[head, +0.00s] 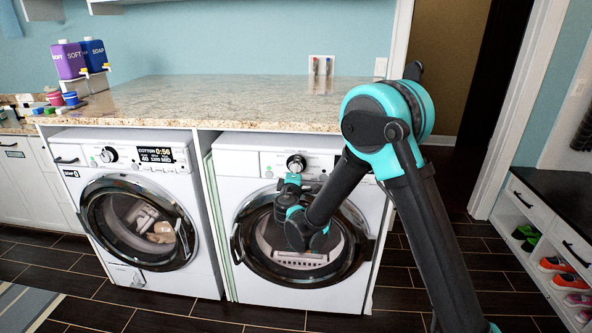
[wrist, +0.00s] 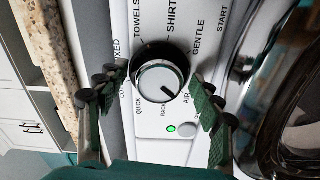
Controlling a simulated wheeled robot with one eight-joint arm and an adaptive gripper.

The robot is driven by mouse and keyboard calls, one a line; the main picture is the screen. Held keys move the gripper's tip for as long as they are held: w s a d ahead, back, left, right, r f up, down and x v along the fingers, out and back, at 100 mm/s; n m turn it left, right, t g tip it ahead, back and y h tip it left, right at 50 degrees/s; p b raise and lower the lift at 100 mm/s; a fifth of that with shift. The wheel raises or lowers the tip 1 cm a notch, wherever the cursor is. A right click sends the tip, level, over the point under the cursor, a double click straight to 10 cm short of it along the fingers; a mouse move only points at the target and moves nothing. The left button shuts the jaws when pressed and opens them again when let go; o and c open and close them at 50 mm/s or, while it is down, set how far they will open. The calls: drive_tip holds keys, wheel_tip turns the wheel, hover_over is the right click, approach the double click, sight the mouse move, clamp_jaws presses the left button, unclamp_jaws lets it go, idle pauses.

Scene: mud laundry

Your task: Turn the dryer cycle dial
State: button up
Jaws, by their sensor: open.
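The dryer (head: 232,187) is the right of two white machines under the counter. Its round dial (head: 296,163), silver-faced with a black ring, sits on the panel above the door. In the wrist view the dial (wrist: 161,75) is near the middle, with a dark pointer line towards the lower right of its face. Labels such as TOWELS, GENTLE, QUICK and AIR surround it. My gripper (head: 293,178) is at the panel, just below the dial in the head view. In the wrist view my gripper (wrist: 156,84) is open, with one green-padded finger on each side of the dial. Contact cannot be told.
The dryer's dark-rimmed door (head: 250,262) is beside the fingers, also at right in the wrist view. The granite counter (head: 215,95) overhangs the panel. A washer (head: 80,140) stands left, and a shoe shelf (head: 530,205) is at right. A green light (wrist: 171,129) shows near the dial.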

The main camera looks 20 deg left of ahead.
drive_tip(key=shift+s, duration=0.1)
drive_tip(key=v, duration=1.1)
drive_tip(key=shift+s, duration=0.4)
drive_tip(key=w+d+f+m+g+h, duration=0.1)
drive_tip(key=w+d+m+g+h, duration=0.15)
drive_tip(key=d, duration=0.85)
drive_tip(key=w+d+f+m+g+h, duration=0.1)
drive_tip(key=d+m+h, duration=0.25)
drive_tip(key=d, duration=0.65)
drive_tip(key=w+d+f+m+g+h, duration=0.1)
drive_tip(key=d+m+g+h, duration=0.15)
drive_tip(key=d, duration=0.85)
drive_tip(key=s+d+f+m+g+y, duration=0.1)
drive_tip(key=s+d+f+m+g, duration=0.15)
drive_tip(key=s+d, duration=0.35)
drive_tip(key=s+d+f+m+g, duration=0.2)
drive_tip(key=s+d+m, duration=0.1)
drive_tip(key=d, duration=0.5)
drive_tip(key=s+d+f+m+g+y, duration=0.2)
drive_tip(key=s+f+m+y, duration=0.1)
drive_tip(key=s, duration=0.9)
drive_tip(key=shift+s+d+f+m+g, duration=0.2)
drive_tip(key=shift+m+g, duration=0.15)
drive_tip(key=shift+m, duration=0.55)
